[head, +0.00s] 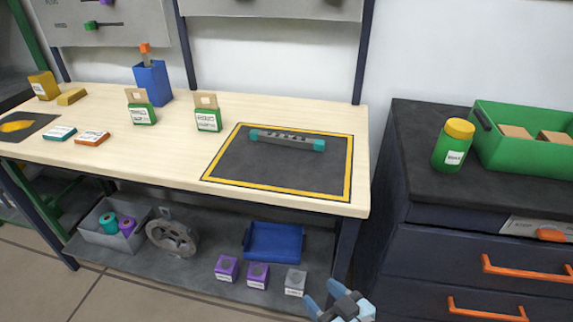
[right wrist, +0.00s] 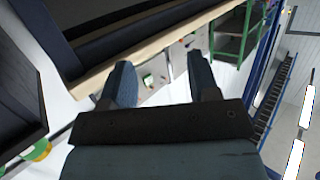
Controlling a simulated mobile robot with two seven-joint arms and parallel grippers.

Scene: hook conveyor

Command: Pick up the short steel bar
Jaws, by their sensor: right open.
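The short steel bar (head: 287,138) is a grey bar with teal ends and dark marks along it. In the head view it lies on the dark mat (head: 270,172) with a yellow border, at the right end of the wooden bench. My right gripper (head: 325,300) shows at the bottom of the head view, in front of the bench and well apart from the bar. In the right wrist view its two blue fingers (right wrist: 162,85) are spread with nothing between them. The bar is not seen in the right wrist view. My left gripper is not in view.
The bench's front edge (head: 180,182) lies between my right gripper and the mat. Green tagged blocks (head: 208,118) and a blue holder (head: 152,82) stand behind. A dark cabinet (head: 385,240) with a green jar (head: 453,147) and green bin (head: 500,150) is at right.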

